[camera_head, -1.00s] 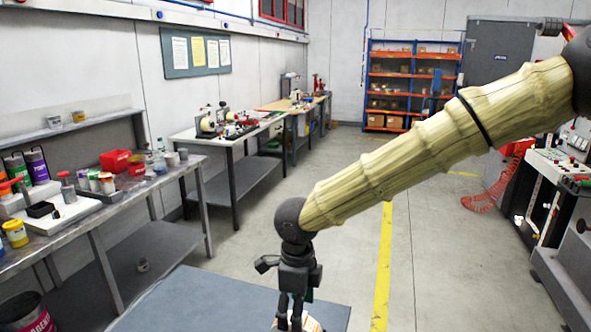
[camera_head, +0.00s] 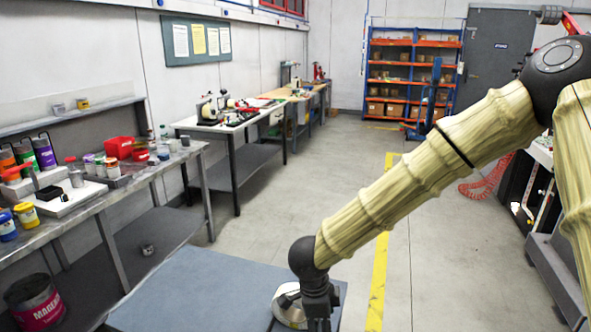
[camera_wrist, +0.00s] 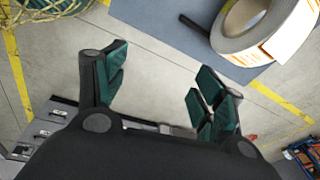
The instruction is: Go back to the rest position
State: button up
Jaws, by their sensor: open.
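My gripper (camera_wrist: 160,80) is open in the wrist view. Its two green-padded fingers stand apart with only floor showing between them. A roll of white labels with orange print (camera_wrist: 250,28) lies on the blue-grey table top (camera_wrist: 178,22), up and to the right of the fingers and apart from them. In the head view the roll (camera_head: 287,308) sits near the table's right edge. The lower end of my arm is just right of it and partly covers it. The fingertips are not clear in that view.
A steel bench (camera_head: 98,203) with paint pots and a red bin (camera_head: 120,147) runs along the left wall. A worktable (camera_head: 232,132) stands behind it. Machinery (camera_head: 540,240) is at the right. Open floor with a yellow line (camera_head: 379,270) lies between.

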jog(key=s+d+f+n+t, duration=0.1)
jog(key=s+d+f+n, duration=0.25)
jog(key=f, duration=0.35)
jog(key=s+d+f+n+h, duration=0.1)
jog(key=s+d+f+n, duration=0.2)
jog(key=f, duration=0.4)
jog(key=s+d+f+n+t, duration=0.1)
jog(key=s+d+f+n, duration=0.15)
jog(key=d+f, duration=0.35)
jog(key=s+d+f+n+g+y, duration=0.1)
jog(key=s+f+n, duration=0.4)
jog(key=s, duration=0.5)
jog(key=s+d+f+n+g+y, duration=0.1)
jog(key=s+d+f+n+g, duration=0.1)
jog(key=s, duration=0.8)
notch_tip(320, 180, down, 3)
jog(key=d+n, duration=0.1)
jog(key=n, duration=0.1)
jog(key=shift+s+n+y, duration=0.3)
jog(key=shift+n+y, duration=0.1)
jog(key=shift+c, duration=0.3)
